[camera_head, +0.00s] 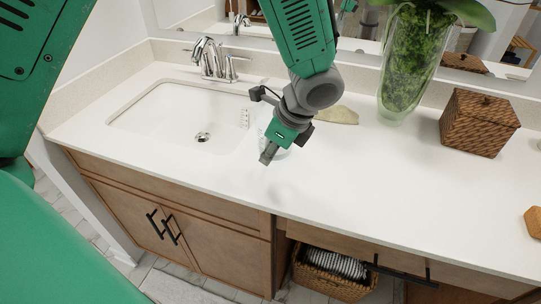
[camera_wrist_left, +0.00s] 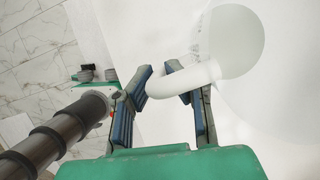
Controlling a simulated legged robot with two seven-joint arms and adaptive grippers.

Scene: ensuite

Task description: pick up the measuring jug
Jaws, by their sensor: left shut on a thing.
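The measuring jug (camera_wrist_left: 238,40) is white and pale, with its round opening and curved handle (camera_wrist_left: 184,80) showing in the left wrist view. In the head view it is mostly hidden behind my left gripper; faint measuring marks (camera_head: 245,118) show just left of the gripper, beside the sink. My left gripper (camera_head: 268,156) comes down over the counter. In the left wrist view its two blue-padded fingers (camera_wrist_left: 163,98) are shut on the jug's handle, one on each side. I cannot tell whether the jug touches the counter. My right gripper is not in view.
A white counter (camera_head: 370,190) holds a sink (camera_head: 165,115) with a chrome faucet (camera_head: 208,58) on the left. A glass vase of greenery (camera_head: 405,65) and a woven box (camera_head: 478,122) stand right. A pale flat dish (camera_head: 338,115) lies behind the gripper. The front-right counter is mostly clear.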

